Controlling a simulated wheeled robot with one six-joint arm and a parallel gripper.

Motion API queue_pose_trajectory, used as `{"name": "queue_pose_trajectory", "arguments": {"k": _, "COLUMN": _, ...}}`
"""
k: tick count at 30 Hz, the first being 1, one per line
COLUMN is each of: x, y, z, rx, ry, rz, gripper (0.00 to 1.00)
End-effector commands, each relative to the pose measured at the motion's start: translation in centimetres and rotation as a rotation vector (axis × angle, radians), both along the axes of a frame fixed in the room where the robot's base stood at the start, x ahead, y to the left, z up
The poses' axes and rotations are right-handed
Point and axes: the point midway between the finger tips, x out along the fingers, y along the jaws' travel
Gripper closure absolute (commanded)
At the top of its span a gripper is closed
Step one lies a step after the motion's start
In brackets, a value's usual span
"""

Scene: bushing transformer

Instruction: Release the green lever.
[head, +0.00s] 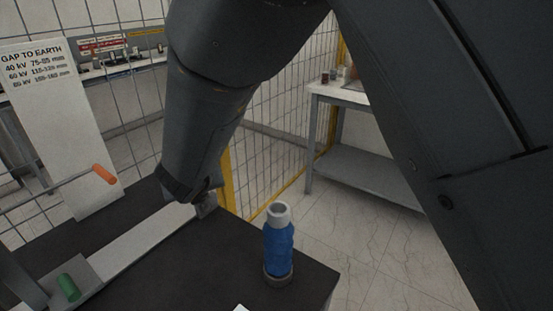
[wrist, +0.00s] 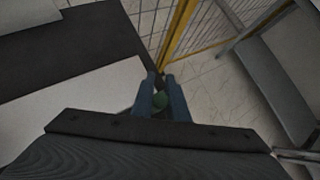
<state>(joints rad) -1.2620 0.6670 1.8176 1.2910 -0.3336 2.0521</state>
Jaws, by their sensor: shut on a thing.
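In the head view my arm reaches down to the far end of a pale flat bar (head: 135,240), and the fingers are mostly hidden there. A separate short green cylinder (head: 68,287) lies on a grey plate at the lower left, apart from my gripper.
A blue bushing with a pale top (head: 279,247) stands upright on the dark table (head: 230,262), right of my arm. An orange-handled rod (head: 104,174) crosses the left. A gap-to-earth sign (head: 62,130) leans behind. Mesh fencing (head: 285,120) and a side bench (head: 365,180) stand beyond.

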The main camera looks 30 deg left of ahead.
Motion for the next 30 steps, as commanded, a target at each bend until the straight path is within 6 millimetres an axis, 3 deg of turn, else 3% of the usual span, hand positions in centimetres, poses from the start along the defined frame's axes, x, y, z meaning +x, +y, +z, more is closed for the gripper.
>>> {"name": "queue_pose_trajectory", "arguments": {"k": 1, "x": -0.5, "y": -0.2, "z": -0.7, "rx": -0.010, "ry": 0.013, "rz": 0.004, "gripper": 1.00}}
{"name": "queue_pose_trajectory", "arguments": {"k": 14, "x": -0.6, "y": -0.2, "z": -0.7, "rx": -0.009, "ry": 0.019, "rz": 0.007, "gripper": 1.00}}
{"name": "queue_pose_trajectory", "arguments": {"k": 15, "x": -0.6, "y": -0.2, "z": -0.7, "rx": -0.010, "ry": 0.018, "rz": 0.007, "gripper": 0.80}}
{"name": "queue_pose_trajectory", "arguments": {"k": 18, "x": -0.5, "y": -0.1, "z": -0.6, "rx": -0.007, "ry": 0.016, "rz": 0.006, "gripper": 0.68}}
{"name": "queue_pose_trajectory", "arguments": {"k": 30, "x": -0.7, "y": -0.3, "z": 0.4, "rx": -0.002, "ry": 0.012, "rz": 0.006, "gripper": 0.68}}
